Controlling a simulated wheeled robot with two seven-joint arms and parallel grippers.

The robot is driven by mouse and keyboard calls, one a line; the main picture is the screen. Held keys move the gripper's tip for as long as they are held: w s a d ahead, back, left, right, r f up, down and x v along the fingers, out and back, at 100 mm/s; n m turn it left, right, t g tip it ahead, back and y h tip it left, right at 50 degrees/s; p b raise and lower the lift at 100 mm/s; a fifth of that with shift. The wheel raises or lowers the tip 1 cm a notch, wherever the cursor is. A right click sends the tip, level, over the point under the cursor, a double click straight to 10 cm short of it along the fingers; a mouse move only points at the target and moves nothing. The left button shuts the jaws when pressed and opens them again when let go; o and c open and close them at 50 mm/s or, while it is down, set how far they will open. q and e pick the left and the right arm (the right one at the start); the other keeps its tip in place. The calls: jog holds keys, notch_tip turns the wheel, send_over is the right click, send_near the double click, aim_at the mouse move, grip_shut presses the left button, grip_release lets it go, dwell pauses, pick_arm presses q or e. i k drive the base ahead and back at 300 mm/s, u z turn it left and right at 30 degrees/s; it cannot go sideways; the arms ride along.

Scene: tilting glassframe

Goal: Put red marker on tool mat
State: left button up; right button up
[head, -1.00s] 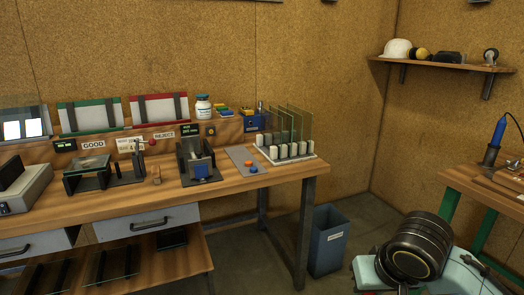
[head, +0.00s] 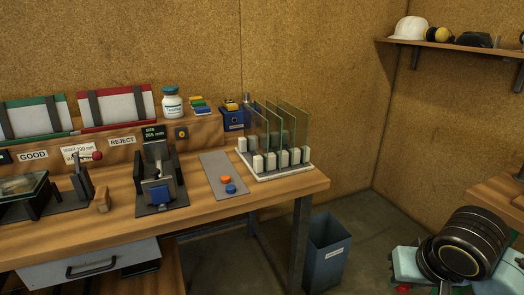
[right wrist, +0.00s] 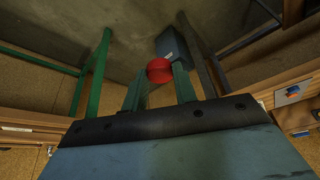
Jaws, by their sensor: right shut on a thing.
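A red round thing (right wrist: 158,70), which looks like the red marker seen nearly end-on, is between the fingers of my right gripper (right wrist: 160,82) in the right wrist view. The gripper is shut on it, over floor and away from the bench top. A flat grey mat (head: 213,166), which looks like the tool mat, lies on the bench in the head view. An orange round piece (head: 225,179) and a blue one (head: 231,189) lie on its front part. My left gripper is not in view.
A rack with upright glass panes (head: 283,168) stands right of the mat. A black fixture with a blue block (head: 160,192) stands left of it. A grey-blue bin (head: 327,252) is on the floor past the bench's right end. Bare wood lies before the mat.

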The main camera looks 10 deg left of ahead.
aim_at(215, 159)
jog(key=u, duration=0.7)
jog(key=i, duration=0.65)
jog(key=u, duration=0.75)
